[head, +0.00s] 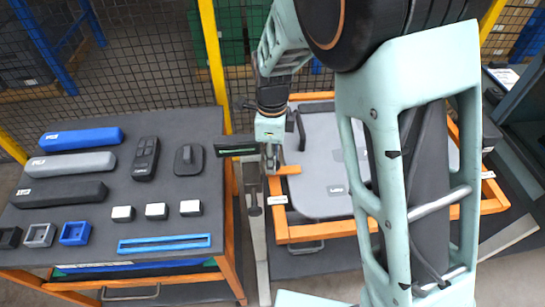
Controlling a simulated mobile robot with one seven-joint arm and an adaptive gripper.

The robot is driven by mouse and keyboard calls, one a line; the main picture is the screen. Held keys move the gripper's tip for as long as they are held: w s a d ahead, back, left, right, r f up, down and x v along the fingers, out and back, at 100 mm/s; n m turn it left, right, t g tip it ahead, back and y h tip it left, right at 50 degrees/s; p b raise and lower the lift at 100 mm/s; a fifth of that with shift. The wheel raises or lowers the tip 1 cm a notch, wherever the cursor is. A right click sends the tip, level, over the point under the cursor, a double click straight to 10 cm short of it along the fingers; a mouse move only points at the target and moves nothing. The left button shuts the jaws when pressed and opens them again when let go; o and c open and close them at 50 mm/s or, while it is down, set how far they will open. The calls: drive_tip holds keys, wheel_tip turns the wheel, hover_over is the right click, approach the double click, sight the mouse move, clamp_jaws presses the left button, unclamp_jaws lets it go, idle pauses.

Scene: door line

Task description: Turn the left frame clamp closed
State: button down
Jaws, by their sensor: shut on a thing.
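The orange frame (281,232) holds a grey door panel (320,190) with rounded corners, partly hidden behind my arm. At the frame's upper left edge is the left frame clamp (288,170), mostly covered by my gripper. My gripper (271,158) points down from above at this edge and is shut on the clamp. The exact contact and how far the clamp is turned are too small to tell.
A grey table (100,195) at left carries blue, grey and black bars, a remote, small boxes and open trays. A dark bar (237,146) sits just left of my gripper. A grey post (257,255) stands below. Yellow-framed mesh fencing (150,70) runs behind.

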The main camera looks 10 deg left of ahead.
idle(0.4)
drive_tip(key=c, duration=1.6)
unclamp_jaws()
drive_tip(key=shift+r, duration=0.15)
wheel_tip(320, 180, up, 12)
drive_tip(key=shift+f, duration=0.1)
